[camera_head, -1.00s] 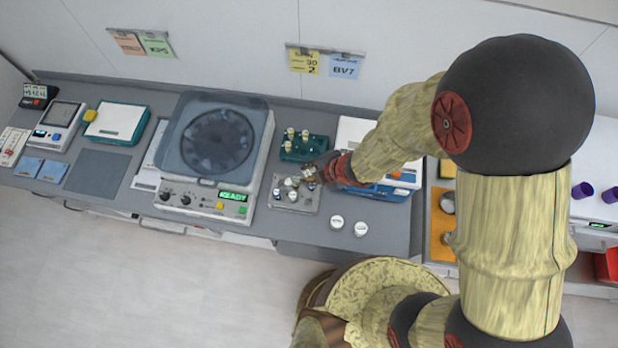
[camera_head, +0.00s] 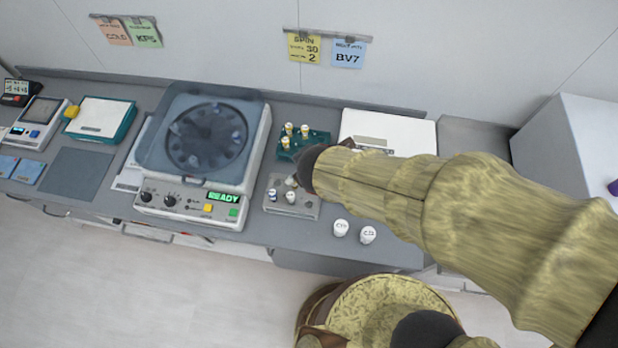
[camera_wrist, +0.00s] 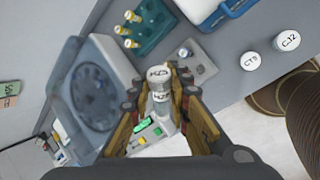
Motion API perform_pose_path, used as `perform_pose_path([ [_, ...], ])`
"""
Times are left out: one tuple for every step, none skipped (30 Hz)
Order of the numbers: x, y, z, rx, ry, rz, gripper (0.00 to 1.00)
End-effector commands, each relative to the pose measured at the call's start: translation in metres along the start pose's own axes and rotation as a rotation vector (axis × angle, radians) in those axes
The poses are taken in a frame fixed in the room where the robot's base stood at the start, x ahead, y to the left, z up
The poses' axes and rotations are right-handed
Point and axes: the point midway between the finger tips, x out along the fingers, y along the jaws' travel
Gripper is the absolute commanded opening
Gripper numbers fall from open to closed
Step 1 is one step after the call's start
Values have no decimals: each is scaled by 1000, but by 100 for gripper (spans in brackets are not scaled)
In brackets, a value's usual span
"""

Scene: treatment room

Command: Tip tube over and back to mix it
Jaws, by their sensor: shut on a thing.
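In the wrist view my gripper (camera_wrist: 158,115) is shut on a clear tube (camera_wrist: 160,95) with a white cap that bears dark writing. The tube stands between the two fingers with its cap toward the top of the picture. In the head view my forearm covers the gripper and most of the held tube.
A centrifuge (camera_head: 190,204) with a READY display stands left of the rack. A green rack (camera_head: 318,138) holds yellow-capped tubes behind it. Two white-capped containers, one (camera_head: 340,228) and another (camera_head: 368,235), stand at the front edge. A white-topped device (camera_head: 390,125) stands at the back right.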

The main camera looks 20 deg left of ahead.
Motion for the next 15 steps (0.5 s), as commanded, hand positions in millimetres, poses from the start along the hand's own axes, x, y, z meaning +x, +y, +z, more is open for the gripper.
perform_pose_path([
  [5, -1, -3, -11, -16, 1, 3],
  [5, -1, -3, -16, -28, -2, 3],
  [4, -1, -3, -24, -43, -4, 3],
  [4, -1, -3, -32, -55, -7, 3],
  [5, -2, -3, -41, -69, -12, 3],
  [5, -2, -3, -52, -87, -17, 3],
  [5, -2, -3, -60, -101, -21, 3],
  [5, -1, -3, -68, -115, -23, 3],
  [4, -1, -3, -77, -134, -26, 3],
  [4, -1, -3, -84, -149, -29, 3],
  [5, -2, -4, -98, -168, -36, 3],
  [5, -2, -4, -113, -193, -43, 3],
  [5, -2, -4, -124, -211, -47, 3],
  [5, -1, -4, -133, -231, -50, 3],
  [5, -2, -4, -150, -260, -57, 3],
])
